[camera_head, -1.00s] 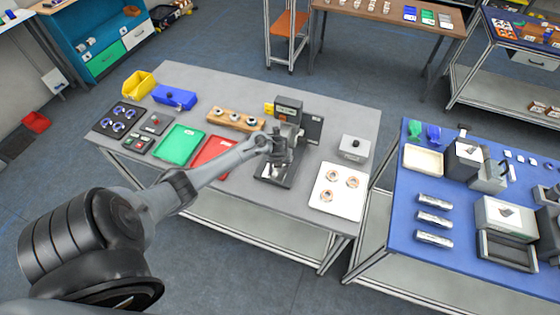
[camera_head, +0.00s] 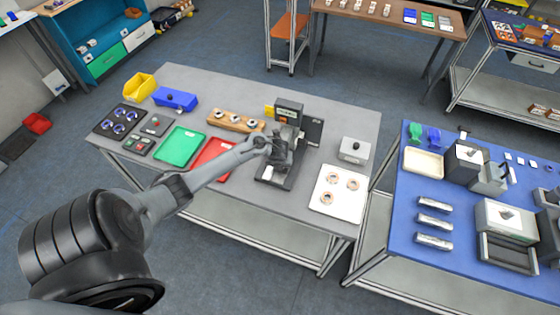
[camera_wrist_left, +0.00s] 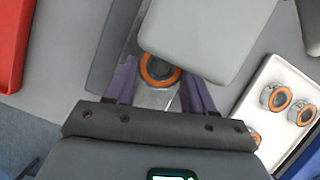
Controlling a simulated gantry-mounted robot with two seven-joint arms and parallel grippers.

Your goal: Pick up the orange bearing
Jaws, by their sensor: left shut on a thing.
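The orange bearing (camera_wrist_left: 158,82), a ring with an orange rim, lies between the two fingers of my left gripper (camera_wrist_left: 160,92) in the left wrist view. The gripper is shut on it. A grey block of the station partly covers the bearing's upper side. In the head view my left gripper (camera_head: 279,157) is at the black-and-grey station (camera_head: 289,112), above its base plate. The held bearing cannot be made out there. My right gripper is not in view.
A white tray (camera_head: 323,207) with three orange-rimmed bearings (camera_head: 332,177) lies right of the station. A grey box (camera_head: 354,149) stands behind it. Red (camera_head: 211,160) and green (camera_head: 178,147) trays and a wooden rack (camera_head: 236,120) are to the left.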

